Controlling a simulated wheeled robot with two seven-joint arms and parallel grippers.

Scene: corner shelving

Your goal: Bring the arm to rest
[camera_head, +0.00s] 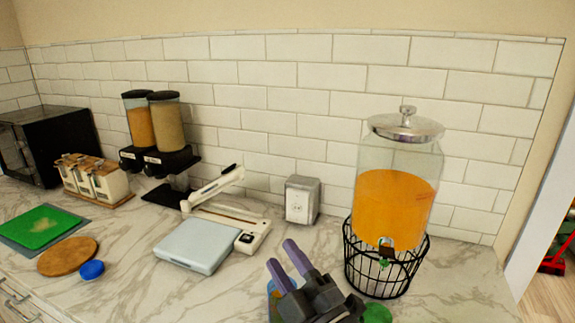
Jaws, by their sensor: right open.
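My right gripper (283,265) shows at the bottom centre of the head view, reaching up over the front of the marble counter. Its two purple-grey fingers are apart and nothing shows between them. It is in front of the juice dispenser (396,205) and apart from it in the picture. A blue and yellowish thing and a green thing (376,313) are partly hidden around the gripper. My left gripper is not in view.
The juice dispenser stands in a black wire stand (375,280). A light blue scale-like box (192,246), a white lever device (250,236), a silver box (301,200), cereal dispensers (168,125), a green board (38,228) and a black oven-like box (55,140) stand on the counter.

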